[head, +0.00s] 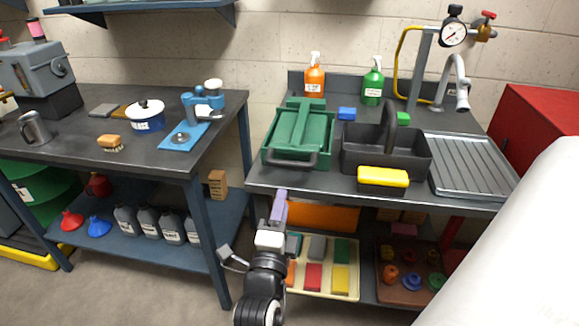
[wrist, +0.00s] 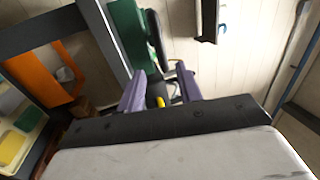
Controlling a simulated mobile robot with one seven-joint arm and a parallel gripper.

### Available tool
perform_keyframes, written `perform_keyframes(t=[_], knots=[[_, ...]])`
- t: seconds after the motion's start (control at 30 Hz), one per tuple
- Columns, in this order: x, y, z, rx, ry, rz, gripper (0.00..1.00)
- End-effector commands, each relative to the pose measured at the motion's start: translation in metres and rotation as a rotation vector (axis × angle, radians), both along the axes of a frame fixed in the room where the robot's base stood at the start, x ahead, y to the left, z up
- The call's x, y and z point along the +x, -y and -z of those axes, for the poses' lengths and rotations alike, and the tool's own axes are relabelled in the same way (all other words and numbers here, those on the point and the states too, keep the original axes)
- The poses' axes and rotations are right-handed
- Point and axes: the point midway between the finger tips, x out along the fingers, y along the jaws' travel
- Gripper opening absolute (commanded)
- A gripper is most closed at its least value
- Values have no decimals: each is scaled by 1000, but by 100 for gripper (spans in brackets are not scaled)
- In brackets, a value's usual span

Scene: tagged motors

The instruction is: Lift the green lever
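A green device (head: 318,140) sits near the front left of the right-hand bench. A long green bar, which looks like the lever (head: 301,122), lies along its top, and a dark handle (head: 292,160) is at its front edge. In the wrist view the green body (wrist: 128,35) and dark handle (wrist: 154,38) show beyond the fingertips. My gripper (head: 281,203) is in front of the bench, just below its front edge. In the wrist view my gripper (wrist: 161,88) has its purple fingers apart, with nothing held. I see no contact with the green device.
A dark caddy (head: 375,158) with a tall handle stands just right of the green device, with a yellow sponge (head: 383,177) at its front. A grey drain tray (head: 470,165) is further right.

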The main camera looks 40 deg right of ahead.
Motion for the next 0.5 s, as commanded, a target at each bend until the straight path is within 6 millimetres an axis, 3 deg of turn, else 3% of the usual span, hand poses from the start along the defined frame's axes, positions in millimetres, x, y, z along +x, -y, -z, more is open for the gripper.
perform_keyframes(t=[0.5], knots=[[62,72,-28,-2,-1,0,35]])
